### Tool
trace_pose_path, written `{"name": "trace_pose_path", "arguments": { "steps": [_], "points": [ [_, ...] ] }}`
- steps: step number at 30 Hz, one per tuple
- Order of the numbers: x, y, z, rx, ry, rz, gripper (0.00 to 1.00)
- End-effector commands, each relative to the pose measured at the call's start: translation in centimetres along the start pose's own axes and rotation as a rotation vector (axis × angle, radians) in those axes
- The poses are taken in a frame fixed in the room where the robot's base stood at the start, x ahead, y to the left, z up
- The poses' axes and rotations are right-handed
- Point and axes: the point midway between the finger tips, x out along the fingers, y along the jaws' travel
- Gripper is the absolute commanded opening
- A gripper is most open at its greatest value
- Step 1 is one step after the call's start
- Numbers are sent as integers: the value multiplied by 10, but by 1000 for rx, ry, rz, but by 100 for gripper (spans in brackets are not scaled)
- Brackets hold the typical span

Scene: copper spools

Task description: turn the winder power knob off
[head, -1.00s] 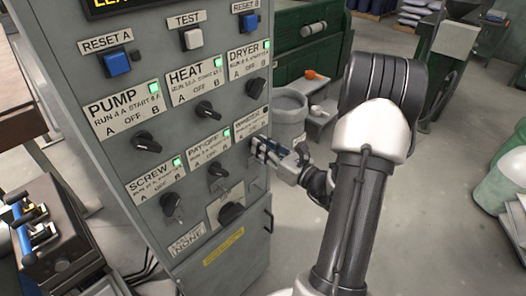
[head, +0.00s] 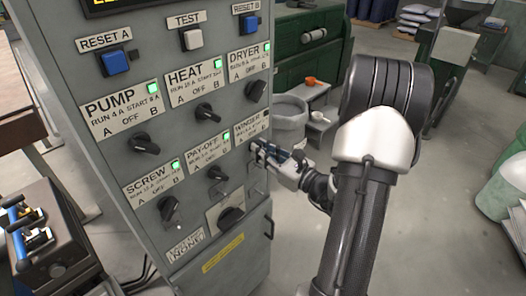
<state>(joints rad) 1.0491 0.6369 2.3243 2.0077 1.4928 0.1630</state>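The winder label (head: 251,127) is at the right edge of the grey control panel (head: 215,262), in the lower row of switches. Its small lamp looks dark, while the other labels' lamps glow green. My gripper (head: 260,152) is right at the panel, just below the winder label, with its fingertips at the knob's place. The winder knob is hidden behind the fingers, so its pointing direction does not show. I cannot tell whether the fingers are closed on it.
The pay-off knob (head: 217,173) is close left of my gripper and the dryer knob (head: 256,91) is above it. A larger black knob (head: 230,216) sits below. A grey bin (head: 290,117) stands behind my gripper.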

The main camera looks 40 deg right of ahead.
Motion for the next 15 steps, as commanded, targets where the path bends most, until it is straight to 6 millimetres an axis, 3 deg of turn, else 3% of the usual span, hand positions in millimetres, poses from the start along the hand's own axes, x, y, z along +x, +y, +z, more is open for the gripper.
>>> {"name": "trace_pose_path", "arguments": {
  "steps": [6,15],
  "points": [
    [0,0,0,0,0,0,32],
    [0,0,0,0,-1,0,32]
  ]
}}
